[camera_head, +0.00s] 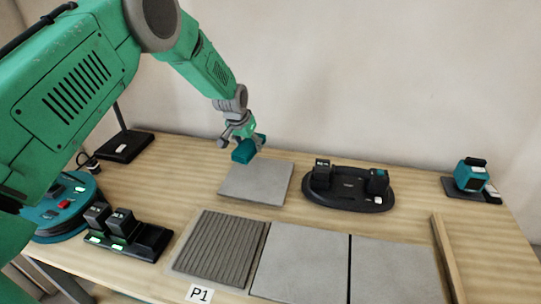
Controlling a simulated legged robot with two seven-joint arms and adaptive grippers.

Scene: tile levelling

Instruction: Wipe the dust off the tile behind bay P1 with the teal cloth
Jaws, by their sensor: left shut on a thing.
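My left gripper (240,139) is shut on the teal cloth (244,152), a small folded block. It holds the cloth over the back left part of a plain grey tile (257,183). I cannot tell whether the cloth touches the tile. No dust is clearly visible on the tile at this size. The P1 label (199,294) is at the front edge of the table. Behind the label lies a grey ribbed bay (219,246), and the grey tile lies farther back. My right gripper is not in view.
Two plain tiles (301,262) lie right of the ribbed bay, beside a wooden strip (447,258). A black charger (348,190) stands right of the grey tile. Black battery docks (148,243) and a teal round device (66,208) stand left. A teal tool (470,174) sits at far right.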

